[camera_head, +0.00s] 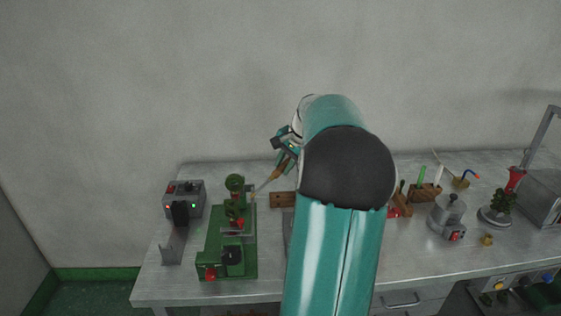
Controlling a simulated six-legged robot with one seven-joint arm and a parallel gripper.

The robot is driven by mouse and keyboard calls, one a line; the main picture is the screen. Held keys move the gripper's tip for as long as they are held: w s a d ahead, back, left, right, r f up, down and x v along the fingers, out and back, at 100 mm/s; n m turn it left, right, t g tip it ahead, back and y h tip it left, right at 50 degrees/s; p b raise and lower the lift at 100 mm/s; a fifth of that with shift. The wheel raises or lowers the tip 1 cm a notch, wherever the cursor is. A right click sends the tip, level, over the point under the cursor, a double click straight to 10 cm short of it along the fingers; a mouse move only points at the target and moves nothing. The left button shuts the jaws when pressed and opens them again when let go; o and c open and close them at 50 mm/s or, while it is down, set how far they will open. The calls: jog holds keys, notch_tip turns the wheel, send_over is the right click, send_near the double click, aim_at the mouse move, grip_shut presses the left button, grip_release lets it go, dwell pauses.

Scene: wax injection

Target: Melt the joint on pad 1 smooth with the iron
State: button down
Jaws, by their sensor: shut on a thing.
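My gripper (287,157) shows at the left of my teal arm, above the back of the bench. It is shut on the iron (275,174), a slim tool with an orange-brown handle. The iron slants down to the left, with its thin tip near the top of the green machine. Whether the tip touches anything is too small to tell. I cannot make out pad 1 or its joint. My arm hides the middle of the bench.
A green machine (213,256) with handwheels stands at the left of the metal bench (165,286). A brown block (283,199) lies beside my arm. A silver pot (447,216) and a wax tree (497,207) stand right.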

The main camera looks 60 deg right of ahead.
aim_at(272, 179)
jog(key=shift+w+a+f, duration=0.3)
jog(key=shift+w+a, duration=0.1)
jog(key=shift+a, duration=0.1)
jog(key=shift+s+a+f, duration=0.25)
jog(key=shift+a+f, duration=0.1)
jog(key=shift+a, duration=0.2)
jog(key=shift+w+a+f, duration=0.35)
jog(key=shift+a+f, duration=0.1)
jog(key=shift+a, duration=0.15)
jog(key=shift+a+f, duration=0.25)
jog(key=shift+a, duration=0.15)
jog(key=shift+a+f, duration=0.15)
jog(key=shift+w, duration=0.15)
jog(key=shift+a+f, duration=0.1)
jog(key=shift+a, duration=0.3)
dwell(0.6)
dwell(0.8)
